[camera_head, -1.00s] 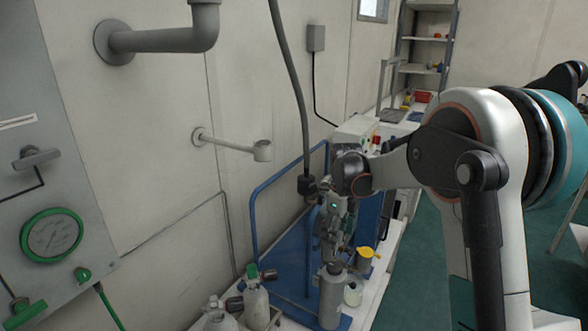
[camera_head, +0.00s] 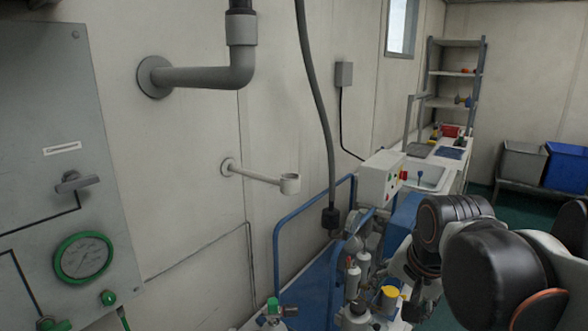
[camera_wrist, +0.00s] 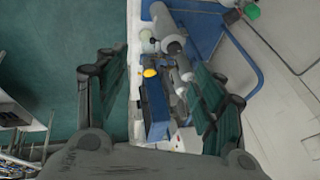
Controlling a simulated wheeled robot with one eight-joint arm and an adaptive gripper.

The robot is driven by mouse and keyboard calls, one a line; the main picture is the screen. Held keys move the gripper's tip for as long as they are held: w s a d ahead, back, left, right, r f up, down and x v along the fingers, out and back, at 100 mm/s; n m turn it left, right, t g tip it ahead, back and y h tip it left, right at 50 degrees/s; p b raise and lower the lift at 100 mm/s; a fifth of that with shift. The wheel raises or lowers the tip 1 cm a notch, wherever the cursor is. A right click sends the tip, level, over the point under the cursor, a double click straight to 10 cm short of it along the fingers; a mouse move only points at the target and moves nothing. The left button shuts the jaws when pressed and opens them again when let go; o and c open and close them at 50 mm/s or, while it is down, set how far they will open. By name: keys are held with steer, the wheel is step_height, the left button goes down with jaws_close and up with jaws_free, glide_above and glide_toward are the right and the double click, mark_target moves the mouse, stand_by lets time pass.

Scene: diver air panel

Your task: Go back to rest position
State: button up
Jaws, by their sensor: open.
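My gripper (camera_head: 412,275) hangs at the lower right of the head view, beside the blue-railed stand, partly hidden by my own arm. In the wrist view, the two dark fingers of my gripper (camera_wrist: 153,72) are wide apart with nothing held between them. Beyond them show grey cylinders (camera_wrist: 168,35), a yellow cap (camera_wrist: 150,73) and the blue stand (camera_wrist: 203,27). In the head view, the yellow cap (camera_head: 390,292) and grey-white cylinders (camera_head: 353,278) stand just left of my gripper.
A blue rail (camera_head: 277,250) borders the stand. A dark hose (camera_head: 322,120) hangs over it. A control box (camera_head: 380,178) stands behind. Green floor is open at right.

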steer(key=s+f+n+t, duration=0.2)
steer(key=s+n, duration=0.6)
steer(key=s, duration=0.1)
steer(key=shift+s+f, duration=0.3)
steer(key=shift+f, duration=0.1)
